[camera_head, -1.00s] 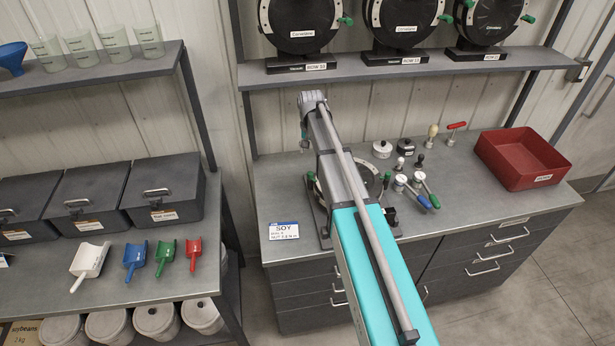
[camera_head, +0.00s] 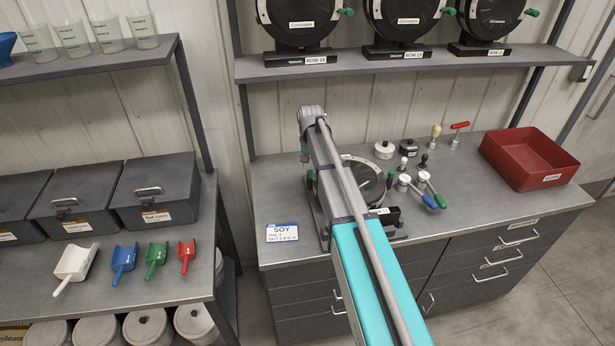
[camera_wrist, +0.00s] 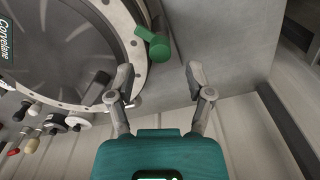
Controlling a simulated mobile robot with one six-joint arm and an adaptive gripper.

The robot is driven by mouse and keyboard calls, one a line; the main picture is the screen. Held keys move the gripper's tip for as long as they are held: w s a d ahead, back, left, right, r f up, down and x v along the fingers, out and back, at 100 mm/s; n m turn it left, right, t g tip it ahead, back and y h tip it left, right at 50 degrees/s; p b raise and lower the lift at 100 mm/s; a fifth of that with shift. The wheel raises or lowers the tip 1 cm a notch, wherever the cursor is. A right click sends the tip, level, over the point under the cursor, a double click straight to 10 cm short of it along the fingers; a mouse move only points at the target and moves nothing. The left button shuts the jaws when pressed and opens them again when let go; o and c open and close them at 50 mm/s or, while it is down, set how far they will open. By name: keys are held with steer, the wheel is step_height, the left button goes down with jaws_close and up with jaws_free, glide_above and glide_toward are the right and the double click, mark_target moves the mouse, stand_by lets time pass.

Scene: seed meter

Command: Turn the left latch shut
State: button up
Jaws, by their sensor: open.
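The seed meter (camera_head: 362,176) lies on the right bench, partly hidden by my arm in the head view. In the wrist view its grey disc and pale rim (camera_wrist: 65,35) fill the upper left. The left latch is a green knob (camera_wrist: 157,46) on a short stem at the rim. It also shows small at the meter's left side in the head view (camera_head: 309,178). My gripper (camera_wrist: 160,75) is open and empty. Its fingers straddle the line of the knob in the wrist view, with no contact visible. The gripper is mostly hidden by my arm in the head view.
Hand tools (camera_head: 423,180), a black-topped pot (camera_head: 407,147) and a red tray (camera_head: 530,160) stand right of the meter. A SOY card (camera_head: 282,232) lies at its left. A shelf with upright meters (camera_head: 400,56) hangs behind. The bench's left back corner is clear.

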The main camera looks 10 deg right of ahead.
mark_target(310, 171)
steer(key=shift+f+b, duration=1.4)
steer(key=shift+f, duration=0.35)
